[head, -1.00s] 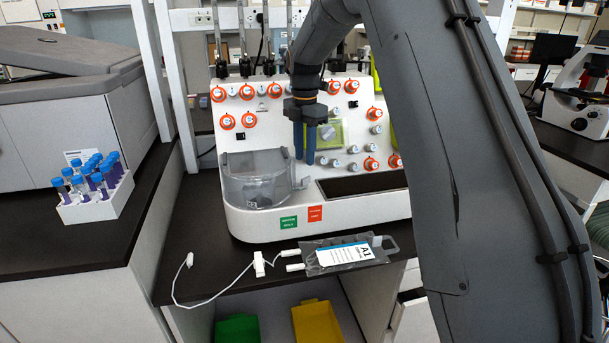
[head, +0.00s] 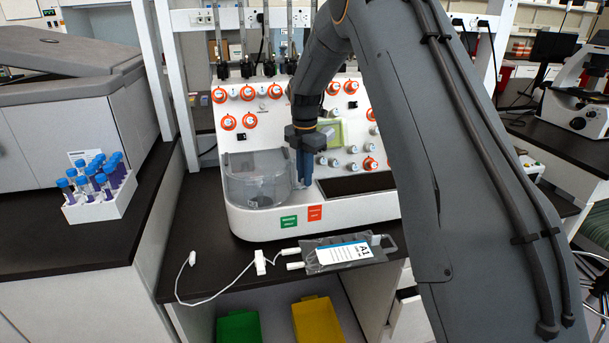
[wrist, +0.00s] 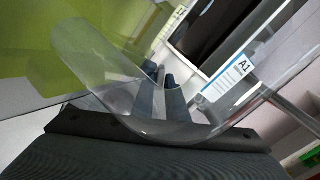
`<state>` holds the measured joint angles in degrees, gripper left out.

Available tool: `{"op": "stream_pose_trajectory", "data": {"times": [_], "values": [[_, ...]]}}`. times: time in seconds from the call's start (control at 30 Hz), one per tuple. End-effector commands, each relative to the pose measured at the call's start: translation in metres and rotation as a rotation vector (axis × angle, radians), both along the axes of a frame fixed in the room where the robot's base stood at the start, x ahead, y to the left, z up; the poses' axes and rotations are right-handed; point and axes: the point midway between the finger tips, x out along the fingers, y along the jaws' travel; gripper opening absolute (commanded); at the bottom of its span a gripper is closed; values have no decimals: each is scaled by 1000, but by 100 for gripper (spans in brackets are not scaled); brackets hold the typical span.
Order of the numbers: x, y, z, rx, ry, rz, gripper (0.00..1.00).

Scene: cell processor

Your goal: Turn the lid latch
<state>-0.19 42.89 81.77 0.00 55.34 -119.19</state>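The white cell processor (head: 250,220) stands on the dark bench. Its clear curved lid (head: 245,185) is at the left front of the machine. The lid latch is at the lid's right edge, mostly hidden behind my fingers. My gripper (head: 304,184) points down at that right edge, with its blue fingertips low beside the lid. In the wrist view my dark fingers (wrist: 158,84) show through the clear lid (wrist: 85,65), with a pale gap between them. Whether they touch the latch is not clear.
A bag labelled A1 (head: 340,254) with white tubing lies on the bench in front of the machine. A rack of blue-capped tubes (head: 112,205) stands at the left. Orange-ringed knobs (head: 228,122) cover the panel. Green (head: 238,328) and yellow (head: 318,320) bins sit below.

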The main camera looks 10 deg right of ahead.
Motion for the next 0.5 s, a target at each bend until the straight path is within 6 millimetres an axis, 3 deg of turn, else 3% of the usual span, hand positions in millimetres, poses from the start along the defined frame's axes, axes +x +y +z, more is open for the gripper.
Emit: {"op": "stream_pose_trajectory", "data": {"times": [0.27,0.5], "values": [[0,0,0,0,0,-16,0],[1,0,1,0,0,-187,0]]}}
